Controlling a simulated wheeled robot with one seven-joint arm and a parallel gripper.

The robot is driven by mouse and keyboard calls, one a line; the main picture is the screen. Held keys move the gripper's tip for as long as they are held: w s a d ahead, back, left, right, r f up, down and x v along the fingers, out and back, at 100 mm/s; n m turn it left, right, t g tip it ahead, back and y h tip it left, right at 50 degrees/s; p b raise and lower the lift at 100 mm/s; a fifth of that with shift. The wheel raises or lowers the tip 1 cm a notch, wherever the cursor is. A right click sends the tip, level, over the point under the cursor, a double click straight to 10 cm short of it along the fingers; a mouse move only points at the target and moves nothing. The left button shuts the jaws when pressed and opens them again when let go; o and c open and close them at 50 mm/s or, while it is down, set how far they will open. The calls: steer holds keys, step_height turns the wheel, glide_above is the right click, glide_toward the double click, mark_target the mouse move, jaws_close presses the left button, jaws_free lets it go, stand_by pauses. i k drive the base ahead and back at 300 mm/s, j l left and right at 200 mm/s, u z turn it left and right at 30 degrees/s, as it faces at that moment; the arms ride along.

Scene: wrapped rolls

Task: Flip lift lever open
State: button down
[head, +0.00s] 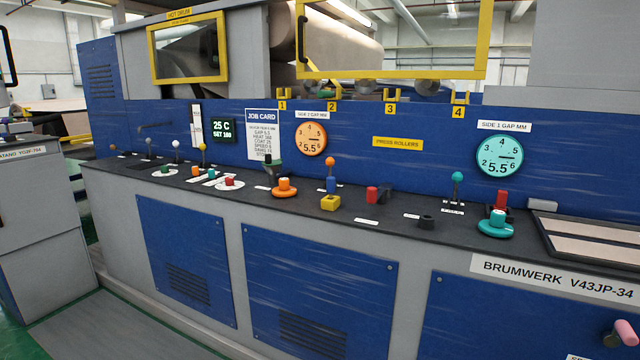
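I cannot tell which of several levers on the dark console top (390,205) is the lift lever, as their labels are too small to read. One lever with a teal ball knob (457,177) stands about upright at the right. Further left are levers with a yellow knob (203,147), a white knob (175,144) and a grey knob (149,141). A pink-ended handle (626,332) shows at the lower right. My gripper is not in view.
An orange gauge (311,138) and teal gauge (500,156) are behind. A grey cabinet (40,220) stands left; floor (90,330) beside it is clear.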

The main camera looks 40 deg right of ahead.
mark_target(373, 196)
steer(key=i+z, duration=0.2)
steer(key=i, duration=0.3)
steer(key=i+j+z, duration=0.2)
steer(key=i, duration=0.3)
steer(key=i+j+z, duration=0.15)
steer(key=i, duration=0.35)
steer(key=l, duration=0.65)
steer(key=i+z, duration=0.05)
